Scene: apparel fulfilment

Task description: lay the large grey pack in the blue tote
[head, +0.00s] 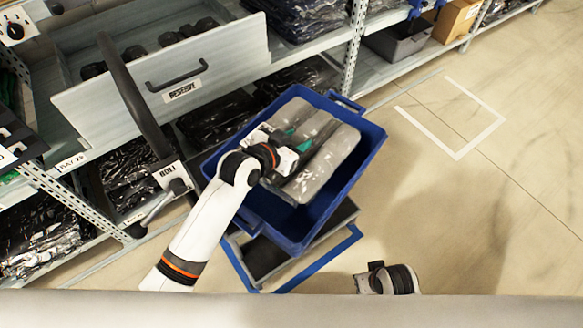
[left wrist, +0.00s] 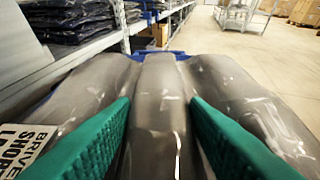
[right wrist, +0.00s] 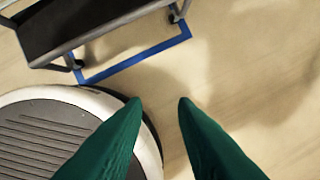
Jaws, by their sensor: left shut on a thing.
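The large grey pack (head: 332,160), glossy and ridged, lies within the outline of the blue tote (head: 297,238), slanting along its length. I cannot tell whether it touches the tote's floor. A white label shows at the pack's edge. My left gripper (head: 286,158) is shut on the pack's middle ridge; in the left wrist view the green fingers (left wrist: 160,110) press either side of the ridge (left wrist: 158,80). My right gripper (right wrist: 160,100) is open and empty, low over the floor; its wrist shows at the bottom of the head view.
The tote sits on a dark wheeled cart (head: 262,258) inside a blue floor outline (head: 330,255). Shelving with a pulled-out drawer (head: 165,85) and black bagged garments (head: 215,118) stands close behind and left. Open floor with a white taped outline (head: 455,115) lies to the right.

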